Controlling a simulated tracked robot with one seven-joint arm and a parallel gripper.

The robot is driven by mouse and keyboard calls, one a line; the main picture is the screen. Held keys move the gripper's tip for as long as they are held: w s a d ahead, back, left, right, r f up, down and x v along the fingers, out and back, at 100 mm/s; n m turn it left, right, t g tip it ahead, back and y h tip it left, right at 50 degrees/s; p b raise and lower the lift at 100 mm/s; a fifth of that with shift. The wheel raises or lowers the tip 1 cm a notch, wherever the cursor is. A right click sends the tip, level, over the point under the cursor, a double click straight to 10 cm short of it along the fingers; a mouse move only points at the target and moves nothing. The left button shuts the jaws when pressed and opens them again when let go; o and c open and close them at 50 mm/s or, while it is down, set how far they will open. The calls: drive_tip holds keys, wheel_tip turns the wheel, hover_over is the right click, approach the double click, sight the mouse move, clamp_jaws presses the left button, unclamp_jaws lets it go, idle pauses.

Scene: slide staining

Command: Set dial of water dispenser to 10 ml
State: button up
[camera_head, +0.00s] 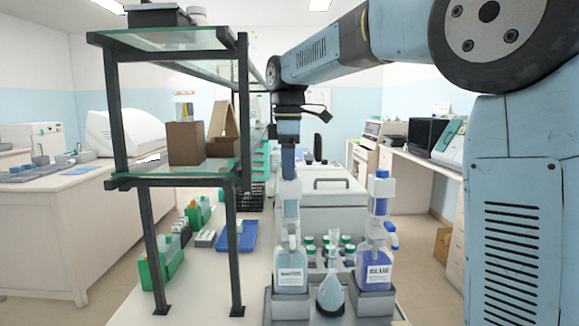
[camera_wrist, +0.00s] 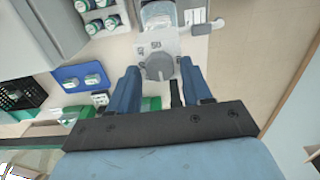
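The water dispenser (camera_head: 290,270) is a clear bottle with a white label and a pale pump top, standing at the left of a grey holder. My gripper (camera_head: 288,172) points down directly over its top. In the wrist view my gripper (camera_wrist: 160,67) is open, with one blue finger on each side of a round grey dial (camera_wrist: 158,68) on the white dispenser head (camera_wrist: 168,42). Gaps show between the fingers and the dial. The dial's scale and setting cannot be read. In the head view the fingers overlap and hide part of the dispenser top.
Several green-capped bottles (camera_head: 326,247) stand behind. A glass-shelved rack (camera_head: 240,215) stands close on the left. A blue tray (camera_head: 237,236) lies beyond the rack.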

drive_tip(key=shift+o, duration=0.6)
wheel_tip(320, 180, up, 14)
drive_tip(key=shift+f, duration=0.2)
idle(0.4)
drive_tip(key=s+d+f+m+t, duration=0.2)
drive_tip(key=s+d+f+m, duration=0.7)
drive_tip(key=s+f, duration=0.3)
drive_tip(key=s+d+f+m+t, duration=0.3)
drive_tip(key=s+d+f+m, duration=0.5)
drive_tip(key=s+f, duration=0.5)
drive_tip(key=shift+s+d+m+t, duration=0.3)
drive_tip(key=shift+d+m, duration=0.1)
drive_tip(key=shift+d, duration=0.85)
